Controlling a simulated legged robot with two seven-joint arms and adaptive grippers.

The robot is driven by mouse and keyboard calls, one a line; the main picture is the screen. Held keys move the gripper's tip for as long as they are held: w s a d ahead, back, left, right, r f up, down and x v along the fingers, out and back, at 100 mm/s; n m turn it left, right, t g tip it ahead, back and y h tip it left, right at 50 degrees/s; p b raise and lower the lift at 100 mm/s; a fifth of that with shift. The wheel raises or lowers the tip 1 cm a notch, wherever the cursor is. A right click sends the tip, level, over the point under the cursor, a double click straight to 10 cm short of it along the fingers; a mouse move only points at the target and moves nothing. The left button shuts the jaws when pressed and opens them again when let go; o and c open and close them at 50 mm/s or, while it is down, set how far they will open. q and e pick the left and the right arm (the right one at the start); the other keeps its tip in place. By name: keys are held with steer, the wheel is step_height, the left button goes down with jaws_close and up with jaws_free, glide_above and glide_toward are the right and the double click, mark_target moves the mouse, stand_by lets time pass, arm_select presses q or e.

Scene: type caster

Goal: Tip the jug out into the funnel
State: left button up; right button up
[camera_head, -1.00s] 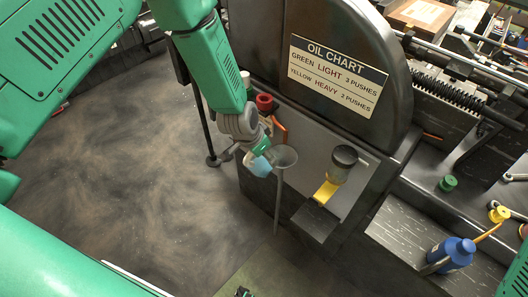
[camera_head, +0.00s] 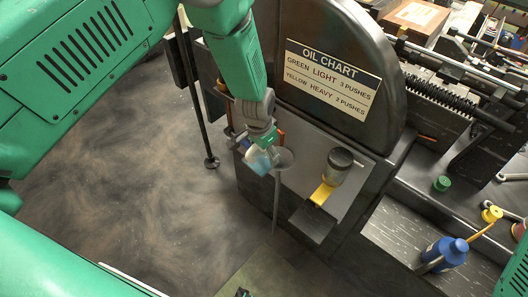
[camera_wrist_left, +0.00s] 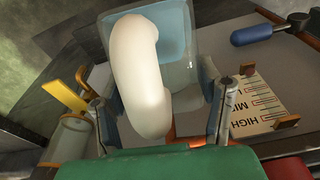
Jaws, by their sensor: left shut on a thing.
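My left gripper (camera_head: 262,146) is shut on the jug (camera_head: 258,161), a small translucent light-blue vessel, which it holds tilted at the left side of the funnel. The grey funnel (camera_head: 285,158) stands on a thin stem in front of the machine's front block; its left part is hidden behind the gripper and jug. The left wrist view shows the jug (camera_wrist_left: 181,30) between my fingers, with a thick white curved piece, apparently its handle, in front. The funnel cannot be made out there. Whether anything flows from the jug cannot be told. My right gripper cannot be made out.
A dark-topped jar (camera_head: 340,160) with a yellow piece (camera_head: 322,193) stands right of the funnel. The oil chart sign (camera_head: 333,78) is behind. Open floor is at the left.

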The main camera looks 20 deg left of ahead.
arm_select(q)
steer(key=shift+w+d+r+g, duration=0.2)
steer(key=shift+d+r+g, duration=0.1)
steer(key=shift+d, duration=0.35)
arm_select(e)
steer(key=shift+d+f, duration=0.3)
steer(key=shift+d, duration=0.1)
arm_select(q)
steer(key=shift+w+a+g+y+b, duration=0.2)
steer(key=shift+a+g+y+b, duration=0.2)
steer(key=shift+a+g+b, duration=0.15)
arm_select(e)
steer(key=shift+a+f, duration=0.3)
arm_select(q)
steer(key=shift+d, duration=0.2)
arm_select(e)
steer(key=shift+d+f, duration=0.1)
steer(key=shift+d, duration=0.1)
arm_select(q)
steer(key=shift+w+d+r+b, duration=0.1)
steer(key=shift+w+d+b, duration=0.1)
steer(key=shift+b, duration=0.1)
steer(key=shift+r+g, duration=0.1)
steer(key=shift+g, duration=0.25)
arm_select(e)
steer(key=shift+f, duration=0.45)
steer(key=shift+a, duration=0.1)
